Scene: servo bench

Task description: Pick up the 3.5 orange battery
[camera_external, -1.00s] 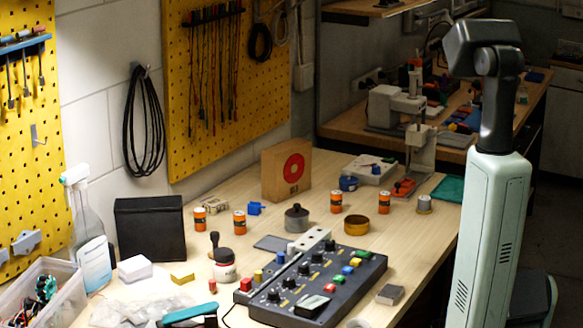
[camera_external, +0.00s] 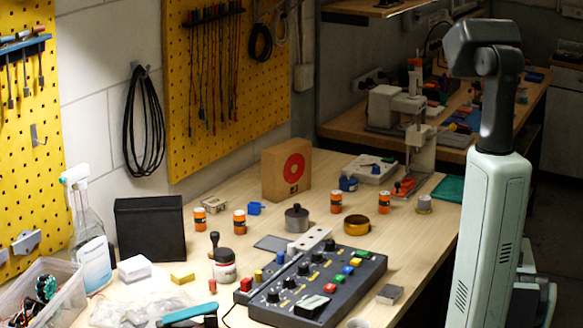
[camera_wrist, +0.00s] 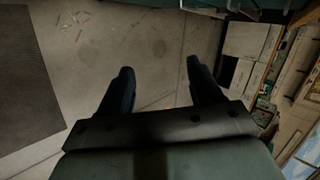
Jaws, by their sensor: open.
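Several orange batteries with dark bands and pale ends stand upright on the wooden bench in the external view. Two are at the left, one (camera_external: 199,219) beside the black box and another (camera_external: 239,223) just right of it. Two more are farther right, one (camera_external: 336,202) behind the brass ring and one (camera_external: 384,203) near the bench's right side. Any markings are too small to read, so I cannot tell which is the 3.5 one. My gripper (camera_wrist: 159,68) shows in the wrist view with its two dark fingers apart and nothing between them, above bare floor.
A control box (camera_external: 318,287) with knobs and coloured buttons lies at the bench front. A brass ring (camera_external: 357,225), a grey metal cylinder (camera_external: 297,219), a target block (camera_external: 286,170) and a black box (camera_external: 150,229) stand around the batteries.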

